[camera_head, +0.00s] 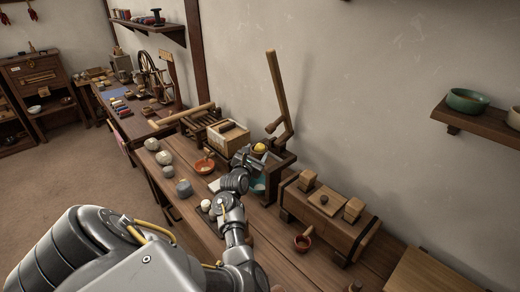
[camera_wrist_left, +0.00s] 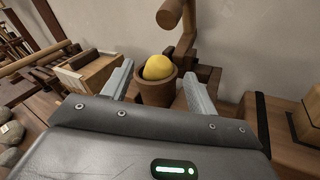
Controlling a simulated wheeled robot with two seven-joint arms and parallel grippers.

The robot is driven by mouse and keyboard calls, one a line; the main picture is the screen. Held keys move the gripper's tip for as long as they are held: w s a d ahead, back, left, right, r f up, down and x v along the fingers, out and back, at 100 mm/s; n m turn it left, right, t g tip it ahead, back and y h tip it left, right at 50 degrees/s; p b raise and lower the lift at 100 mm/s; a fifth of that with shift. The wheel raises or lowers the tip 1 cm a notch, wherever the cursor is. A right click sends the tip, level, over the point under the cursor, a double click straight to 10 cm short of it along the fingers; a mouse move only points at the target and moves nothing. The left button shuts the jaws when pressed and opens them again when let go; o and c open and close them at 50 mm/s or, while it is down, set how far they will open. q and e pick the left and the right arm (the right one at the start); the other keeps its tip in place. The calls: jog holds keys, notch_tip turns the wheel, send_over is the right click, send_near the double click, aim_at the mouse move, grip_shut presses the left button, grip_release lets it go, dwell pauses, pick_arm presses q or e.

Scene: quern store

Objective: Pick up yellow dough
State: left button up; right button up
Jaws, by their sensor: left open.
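The yellow dough (camera_wrist_left: 158,67) is a round ball resting in the mouth of a brown wooden mortar (camera_wrist_left: 155,92). In the head view the dough (camera_head: 259,148) shows as a small yellow spot just beyond my left gripper (camera_head: 246,156). In the left wrist view the two fingers of my left gripper (camera_wrist_left: 158,84) stand apart, one on each side of the mortar, with nothing held between them. The lower part of the mortar is hidden by the gripper body. My right gripper is not in view.
A wooden pole (camera_head: 278,90) rises behind the mortar, and its hammer end (camera_wrist_left: 170,14) hangs above the dough. A light wooden box (camera_head: 229,136) stands to the left, and a long wooden chest (camera_head: 325,217) to the right. Bowls and stones lie on the bench's front left.

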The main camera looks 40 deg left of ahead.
aim_at(261, 152)
pick_arm(q)
jog(key=shift+w+a, duration=0.15)
jog(key=shift+w, duration=0.3)
jog(key=shift+p+x, duration=0.7)
jog(key=shift+x, duration=1.8)
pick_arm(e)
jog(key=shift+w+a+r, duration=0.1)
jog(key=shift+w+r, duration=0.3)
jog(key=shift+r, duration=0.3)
pick_arm(q)
jog(key=shift+c, duration=0.2)
jog(key=c, duration=1)
